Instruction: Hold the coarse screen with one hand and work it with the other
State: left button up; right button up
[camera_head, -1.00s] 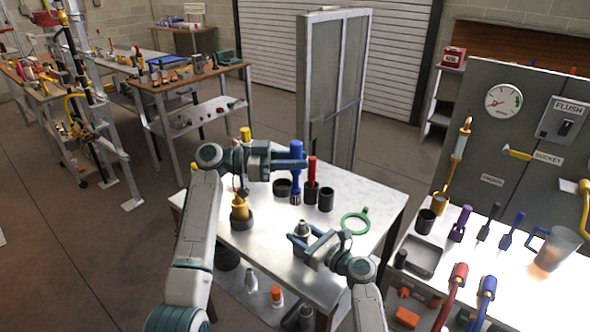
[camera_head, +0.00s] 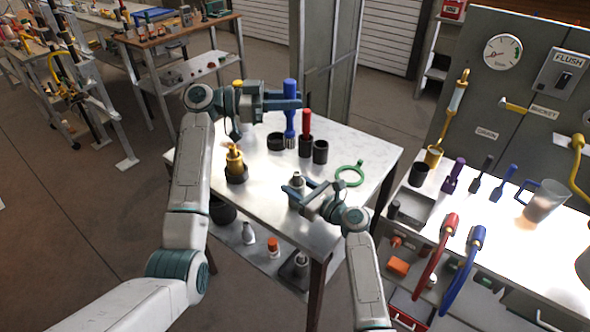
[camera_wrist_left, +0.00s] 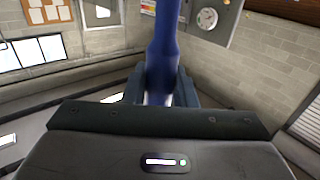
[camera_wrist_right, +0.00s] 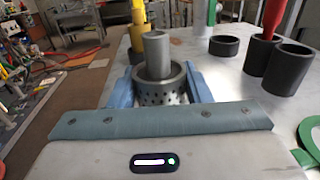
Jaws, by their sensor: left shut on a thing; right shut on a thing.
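The coarse screen (camera_wrist_right: 160,97) is a perforated grey metal cylinder with a plain grey tube (camera_wrist_right: 157,52) rising from its top. My right gripper (camera_wrist_right: 163,85) is shut around the screen, one finger on each side. In the head view my right gripper (camera_head: 297,190) is low at the front of the white-topped table (camera_head: 345,205). My left gripper (camera_head: 290,103) is shut on the handle of a blue brush (camera_head: 289,91), held upright with its bristles down, behind the screen and apart from it. The blue handle (camera_wrist_left: 162,50) fills the middle of the left wrist view.
A red-handled tool (camera_head: 306,121) stands in a dark cup, with another dark cup (camera_head: 320,152) and a low dark ring (camera_head: 275,141) nearby. A brass fitting (camera_head: 235,160) stands left. A green ring (camera_head: 350,174) lies right. A second bench with a grey panel (camera_head: 520,75) is further right.

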jog(key=o, duration=1.1)
jog(key=v, duration=1.2)
jog(key=shift+s, duration=0.1)
